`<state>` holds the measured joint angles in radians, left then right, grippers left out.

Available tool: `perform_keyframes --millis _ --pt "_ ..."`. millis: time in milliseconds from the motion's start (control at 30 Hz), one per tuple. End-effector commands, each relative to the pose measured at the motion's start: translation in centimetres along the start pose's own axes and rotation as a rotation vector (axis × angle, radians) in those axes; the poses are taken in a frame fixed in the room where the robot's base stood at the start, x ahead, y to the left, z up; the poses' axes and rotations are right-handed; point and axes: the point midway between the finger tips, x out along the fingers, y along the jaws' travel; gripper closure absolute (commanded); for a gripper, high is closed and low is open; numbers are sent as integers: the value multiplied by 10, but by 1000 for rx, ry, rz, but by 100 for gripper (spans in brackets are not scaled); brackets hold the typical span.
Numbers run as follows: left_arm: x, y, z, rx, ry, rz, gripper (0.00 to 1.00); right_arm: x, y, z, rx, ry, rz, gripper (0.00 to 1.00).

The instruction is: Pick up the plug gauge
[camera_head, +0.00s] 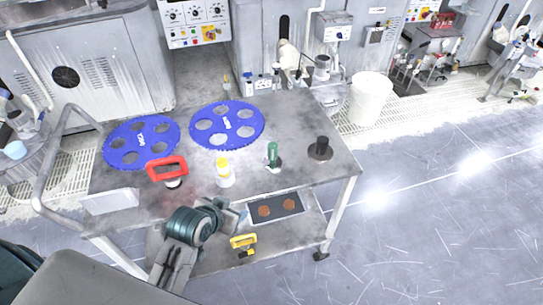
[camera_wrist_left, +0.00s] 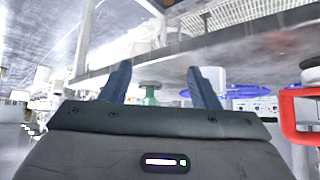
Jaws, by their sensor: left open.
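An upright green-handled piece (camera_head: 273,153), which looks like the plug gauge, stands on the grey table top near its front edge, right of the middle. In the left wrist view, which is upside down, a green piece (camera_wrist_left: 150,94) shows between the two fingers and beyond them. My left gripper (camera_head: 240,213) is open and empty, in front of the table's front edge and left of the green piece, apart from it. In the left wrist view its fingers (camera_wrist_left: 160,83) are spread. My right gripper is not in view.
On the table (camera_head: 168,210) stand a yellow-topped white bottle (camera_head: 224,174), a red-handled piece (camera_head: 168,169), a black cylinder (camera_head: 320,148) and two blue discs (camera_head: 227,125) (camera_head: 141,143). A yellow-handled piece (camera_head: 243,243) and a tray (camera_head: 275,208) are lower down. Floor at right is clear.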

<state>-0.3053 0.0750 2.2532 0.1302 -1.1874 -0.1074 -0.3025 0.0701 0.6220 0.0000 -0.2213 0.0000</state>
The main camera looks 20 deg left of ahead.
Motion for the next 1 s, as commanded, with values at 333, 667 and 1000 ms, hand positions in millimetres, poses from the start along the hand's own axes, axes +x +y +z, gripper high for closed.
perform_keyframes --millis 333,667,1000 --pt "28 3 -117 6 321 43 45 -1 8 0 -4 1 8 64" --pt "56 4 -164 3 420 51 45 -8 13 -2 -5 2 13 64" --pt "87 6 -175 4 419 50 45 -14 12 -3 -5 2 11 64"
